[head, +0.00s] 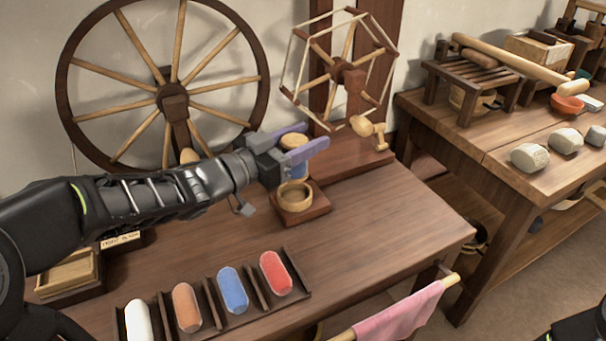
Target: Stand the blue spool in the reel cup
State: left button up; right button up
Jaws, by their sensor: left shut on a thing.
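The blue spool (298,166) has a pale wooden top and a blue body. It stands about upright between the purple fingers of my left gripper (302,145), which is shut on it. The reel cup (295,204) is a round wooden cup on a square dark base. Its open mouth and part of its inside show, just below the spool in the head view. The spool's lower end is partly hidden by the gripper, and I cannot tell its exact height above or behind the cup. My right gripper is not in view.
A spinning wheel (174,93) and a skein winder (345,68) stand at the back. A dark rack (296,270) at the front holds white, brown, blue and red rolls. Pink cloth (405,315) hangs on a rod. The table (390,225) is clear right of the cup.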

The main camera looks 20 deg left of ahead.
pick_arm(q)
jog(key=shift+f, duration=0.35)
jog(key=shift+f+b, duration=1.15)
jog(key=shift+f, duration=1.35)
jog(key=shift+f, duration=0.25)
jog(key=o, duration=1.4)
